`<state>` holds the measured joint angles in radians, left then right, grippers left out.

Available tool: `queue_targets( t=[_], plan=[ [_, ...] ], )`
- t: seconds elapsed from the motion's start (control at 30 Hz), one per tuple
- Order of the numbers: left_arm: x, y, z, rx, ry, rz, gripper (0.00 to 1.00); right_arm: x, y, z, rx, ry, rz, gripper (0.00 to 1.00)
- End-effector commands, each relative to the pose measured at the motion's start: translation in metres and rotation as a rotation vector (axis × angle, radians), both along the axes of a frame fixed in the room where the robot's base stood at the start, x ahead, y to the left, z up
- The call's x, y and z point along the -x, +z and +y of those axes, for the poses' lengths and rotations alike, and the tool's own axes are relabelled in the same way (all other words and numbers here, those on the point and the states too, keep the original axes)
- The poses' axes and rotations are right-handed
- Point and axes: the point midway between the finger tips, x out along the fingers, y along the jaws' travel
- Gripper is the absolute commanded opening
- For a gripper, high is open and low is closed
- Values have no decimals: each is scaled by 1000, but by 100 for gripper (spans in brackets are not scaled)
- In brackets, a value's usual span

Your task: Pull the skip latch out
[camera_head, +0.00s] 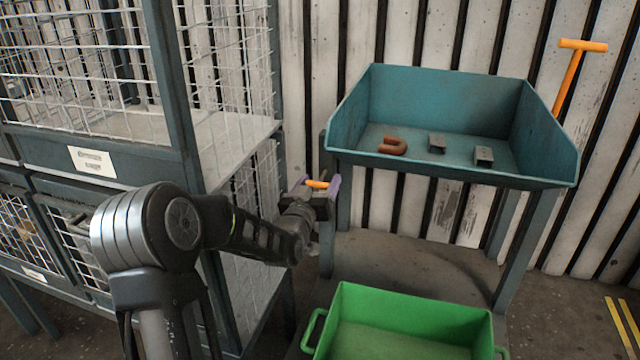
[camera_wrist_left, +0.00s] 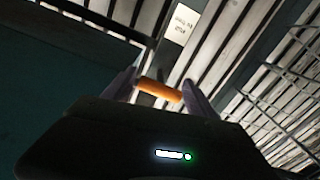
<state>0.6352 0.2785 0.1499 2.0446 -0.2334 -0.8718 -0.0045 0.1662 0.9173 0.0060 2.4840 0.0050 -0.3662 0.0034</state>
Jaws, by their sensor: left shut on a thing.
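The teal skip (camera_head: 450,180) is an open-topped tray on a stand, level in the head view. The skip latch shows as a small orange handle (camera_head: 315,184) near the skip's front left corner. My left gripper (camera_head: 319,186) is shut on this handle, with a purple-grey finger at each end. The orange handle also shows between the fingers in the left wrist view (camera_wrist_left: 159,91). The rest of the latch is mostly hidden. My right gripper is not in view.
A rust-brown U-shaped piece (camera_head: 392,146) and two small grey metal pieces (camera_head: 484,156) lie in the skip. An orange T-handled lever (camera_head: 569,80) stands at its right. A green bin (camera_head: 410,308) sits in front below. A mesh-sided rack (camera_head: 225,150) stands close on the left.

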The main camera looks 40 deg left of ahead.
Motion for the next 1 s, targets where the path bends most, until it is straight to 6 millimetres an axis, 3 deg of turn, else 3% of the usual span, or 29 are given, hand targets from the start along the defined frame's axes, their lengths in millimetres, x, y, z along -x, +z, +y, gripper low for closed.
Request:
queue_targets(
  t=[0.1,0.37,0.4,0.5,0.6,1.0],
  plan=[
    [8,-3,-3,-2,0,2,0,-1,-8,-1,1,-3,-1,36],
    [9,-2,-3,-1,-1,4,0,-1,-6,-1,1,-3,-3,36],
    [9,-2,-3,-1,-1,4,67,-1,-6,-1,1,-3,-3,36],
    [9,-2,-3,0,-1,4,75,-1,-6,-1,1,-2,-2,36],
    [8,-2,-3,0,-1,3,81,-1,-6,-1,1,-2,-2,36],
    [19,0,-6,0,0,2,81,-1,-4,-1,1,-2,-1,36]
  ],
)
